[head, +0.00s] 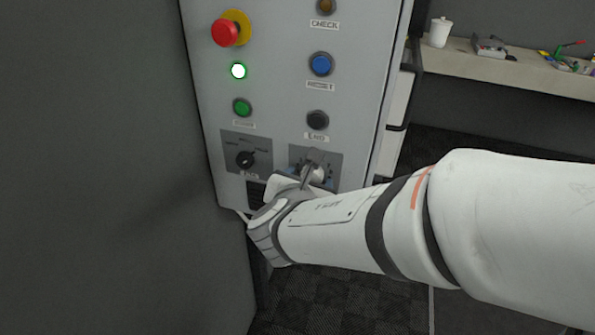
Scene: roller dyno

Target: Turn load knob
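A grey control cabinet (275,75) stands upright in the middle. A light-coloured knob (317,172) sits on a dark plate at its lower right, partly hidden by my gripper (306,178). My gripper is right at this knob, coming from below. A grey finger lies over its left side; whether both fingers touch it cannot be told. A black selector knob (246,159) sits on a dark plate at the lower left, clear of the gripper. The plate markings are too small to tell which knob is labelled load.
Above the knobs are a red mushroom button (226,33), a lit white-green lamp (238,71), a green button (242,107), a blue button (320,64) and a black button (317,120). A shelf (500,69) with a white cup (440,32) is behind right.

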